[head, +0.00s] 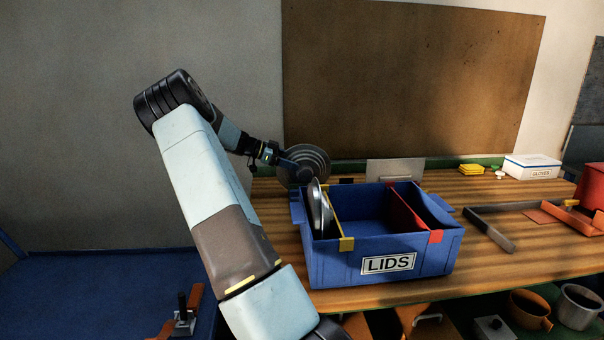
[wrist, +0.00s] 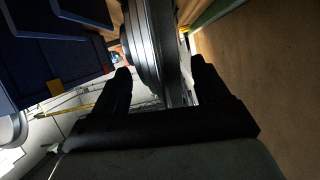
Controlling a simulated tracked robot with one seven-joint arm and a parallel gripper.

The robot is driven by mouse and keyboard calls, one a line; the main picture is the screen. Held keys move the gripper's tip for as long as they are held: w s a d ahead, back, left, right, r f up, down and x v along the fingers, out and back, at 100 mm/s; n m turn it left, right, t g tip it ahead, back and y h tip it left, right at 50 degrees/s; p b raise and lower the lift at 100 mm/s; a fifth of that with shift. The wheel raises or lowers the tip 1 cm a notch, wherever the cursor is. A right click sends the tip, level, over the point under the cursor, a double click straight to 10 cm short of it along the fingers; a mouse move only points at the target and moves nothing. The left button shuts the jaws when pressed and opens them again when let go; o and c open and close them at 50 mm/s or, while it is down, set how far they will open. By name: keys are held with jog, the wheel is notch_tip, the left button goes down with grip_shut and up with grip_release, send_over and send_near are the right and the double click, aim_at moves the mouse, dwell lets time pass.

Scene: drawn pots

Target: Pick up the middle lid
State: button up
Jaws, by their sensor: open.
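A round grey lid (head: 306,164) with concentric rings stands on edge behind the left end of the blue crate in the head view. My gripper (head: 284,161) is at its left side. In the wrist view, shiny metal (wrist: 147,45) seen edge-on lies between the two open fingers of my gripper (wrist: 160,70). There is a gap to the right finger; contact on the left is unclear. A second silver lid (head: 318,208) stands on edge in the crate's left compartment. The crate (head: 340,268) is labelled LIDS. What supports the ringed lid is hidden.
A yellow divider (head: 346,243) and a red divider (head: 435,236) split the crate; its middle compartment looks empty. A brown board (head: 400,75) covers the wall behind. A gloves box (head: 532,167) and dark metal bracket (head: 490,229) lie to the right on the wooden bench (head: 500,258).

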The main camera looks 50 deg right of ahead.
jog(key=shift+s+d+f, duration=0.1)
jog(key=shift+d, duration=0.05)
jog(key=c, duration=1.2)
